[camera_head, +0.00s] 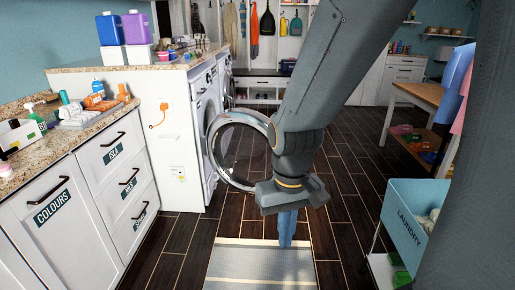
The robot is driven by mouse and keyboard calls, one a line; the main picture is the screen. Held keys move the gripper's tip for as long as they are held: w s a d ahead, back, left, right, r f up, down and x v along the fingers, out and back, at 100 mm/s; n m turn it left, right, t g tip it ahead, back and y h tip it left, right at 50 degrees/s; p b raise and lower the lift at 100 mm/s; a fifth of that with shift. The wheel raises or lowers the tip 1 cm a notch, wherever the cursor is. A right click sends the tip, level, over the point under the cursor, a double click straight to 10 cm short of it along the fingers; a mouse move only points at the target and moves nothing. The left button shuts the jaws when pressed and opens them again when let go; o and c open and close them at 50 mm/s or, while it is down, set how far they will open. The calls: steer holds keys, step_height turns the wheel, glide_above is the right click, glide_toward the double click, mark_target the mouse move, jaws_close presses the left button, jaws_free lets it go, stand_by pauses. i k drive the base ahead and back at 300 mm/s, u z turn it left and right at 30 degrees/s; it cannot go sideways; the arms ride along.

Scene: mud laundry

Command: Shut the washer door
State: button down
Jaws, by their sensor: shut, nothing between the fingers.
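The washer (209,118) is a white front-loader on the left, at the end of the tall counter. Its round door (228,185), with a chrome rim and clear glass, stands open and juts out to the right over the floor. My gripper (287,240) points down on the near right side of the door, above the floor mat. Its fingers are blue-grey and together. My wrist overlaps the right edge of the door in the picture, so I cannot tell whether they touch. The washer's opening is mostly hidden by the door.
White drawers (110,180) line the left. A striped mat (240,265) lies below my gripper. A blue laundry bin (405,215) stands at the right, with a wooden table (425,97) behind it. The dark plank floor beyond the door is largely clear.

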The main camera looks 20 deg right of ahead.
mark_target(253, 120)
steer(key=u, duration=0.3)
steer(key=i, duration=1)
steer(key=z, duration=0.45)
